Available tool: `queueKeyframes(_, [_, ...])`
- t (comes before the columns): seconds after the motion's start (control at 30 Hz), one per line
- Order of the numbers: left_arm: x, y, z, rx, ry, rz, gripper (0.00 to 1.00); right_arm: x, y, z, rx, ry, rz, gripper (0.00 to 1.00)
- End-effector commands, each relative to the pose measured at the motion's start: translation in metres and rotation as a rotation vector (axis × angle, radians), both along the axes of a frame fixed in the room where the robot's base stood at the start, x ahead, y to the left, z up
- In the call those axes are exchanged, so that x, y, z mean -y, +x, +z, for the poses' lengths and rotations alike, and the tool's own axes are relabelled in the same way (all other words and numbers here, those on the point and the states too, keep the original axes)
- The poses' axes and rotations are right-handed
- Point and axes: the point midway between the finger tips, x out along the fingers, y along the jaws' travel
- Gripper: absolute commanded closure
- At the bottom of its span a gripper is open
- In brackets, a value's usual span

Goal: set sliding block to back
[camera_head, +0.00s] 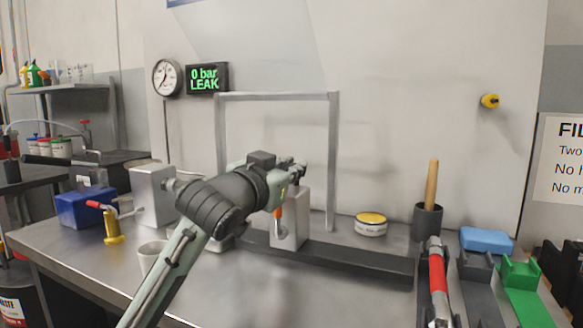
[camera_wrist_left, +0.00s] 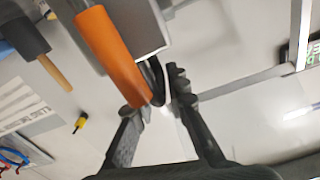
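The sliding block (camera_head: 290,222) is a grey upright block on a dark rail (camera_head: 345,258) that runs along the bench. An orange handle (camera_head: 278,222) hangs on its near face. My left gripper (camera_head: 291,170) is at the top of the block, partly hidden by its own wrist. In the left wrist view, the grey block (camera_wrist_left: 150,30) and the orange handle (camera_wrist_left: 112,52) are close to the fingertips. The left gripper (camera_wrist_left: 157,95) has its fingers apart, with the handle's end near one fingertip. Contact is unclear. My right gripper is out of view.
A grey frame (camera_head: 335,150) stands behind the rail. A yellow-lidded tin (camera_head: 370,224), a dark cup (camera_head: 427,221) with a wooden handle and a red-handled tool (camera_head: 437,272) are to the right. A white cup (camera_head: 151,254) and a blue box (camera_head: 82,208) are left.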

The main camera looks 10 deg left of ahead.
Motion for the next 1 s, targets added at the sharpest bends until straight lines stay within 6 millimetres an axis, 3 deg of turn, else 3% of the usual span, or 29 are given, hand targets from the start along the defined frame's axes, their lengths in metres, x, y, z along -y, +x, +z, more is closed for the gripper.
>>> queueKeyframes(0.1, [0.0, 0.0, 0.0, 0.0, 0.0, 0.0, 1.0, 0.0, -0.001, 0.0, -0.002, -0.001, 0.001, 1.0])
queueKeyframes(0.53, [0.006, -0.001, 0.001, 0.0, 0.0, -0.001, 1.0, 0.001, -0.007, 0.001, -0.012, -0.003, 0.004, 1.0])
queueKeyframes(0.67, [0.033, -0.006, 0.004, -0.002, -0.001, -0.008, 1.0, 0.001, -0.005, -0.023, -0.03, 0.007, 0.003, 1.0])
queueKeyframes(0.8, [0.075, -0.014, 0.003, -0.003, -0.003, -0.009, 1.0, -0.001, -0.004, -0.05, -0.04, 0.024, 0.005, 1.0])
queueKeyframes(1.0, [0.124, -0.024, 0.001, -0.004, -0.002, -0.005, 1.0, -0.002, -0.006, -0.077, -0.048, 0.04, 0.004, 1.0])
